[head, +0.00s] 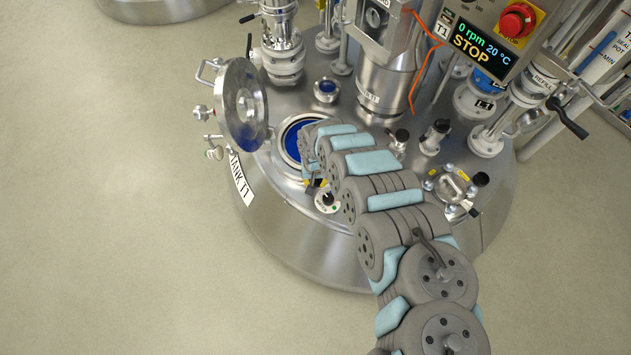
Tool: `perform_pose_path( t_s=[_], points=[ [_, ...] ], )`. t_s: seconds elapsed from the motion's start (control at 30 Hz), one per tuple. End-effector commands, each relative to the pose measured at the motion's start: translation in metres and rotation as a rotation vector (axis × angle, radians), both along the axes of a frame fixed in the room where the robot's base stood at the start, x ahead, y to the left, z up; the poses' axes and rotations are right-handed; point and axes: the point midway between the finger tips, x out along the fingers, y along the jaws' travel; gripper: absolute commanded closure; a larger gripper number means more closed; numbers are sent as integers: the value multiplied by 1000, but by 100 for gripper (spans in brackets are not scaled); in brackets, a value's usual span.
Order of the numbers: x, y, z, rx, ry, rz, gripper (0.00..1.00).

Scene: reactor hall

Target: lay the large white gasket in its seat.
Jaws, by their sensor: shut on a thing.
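The open manhole of tank T1 shows a dark blue inside and a pale ring (284,142) around it. I cannot tell whether this ring is the large white gasket or only the metal rim and seat. My wrist covers the right side of the opening.
The round manhole lid (240,105) stands open left of the opening. A small blue port (326,90), the agitator column (385,75) and a control panel (492,35) lie beyond. Floor at left is clear.

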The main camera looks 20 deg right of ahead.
Motion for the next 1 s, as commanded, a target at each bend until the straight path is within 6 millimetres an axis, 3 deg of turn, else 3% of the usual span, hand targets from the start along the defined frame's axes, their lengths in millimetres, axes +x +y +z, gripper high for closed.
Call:
perform_pose_path(
  t_s=[0.43,0.47,0.5,0.53,0.83,1.0],
  points=[
    [0,0,-6,0,0,1,100],
    [0,0,-6,0,0,1,73],
    [0,0,-6,0,0,1,62],
    [0,0,-6,0,0,1,59],
    [0,0,-5,0,0,1,59],
    [0,0,6,-1,0,1,59]
  ],
)
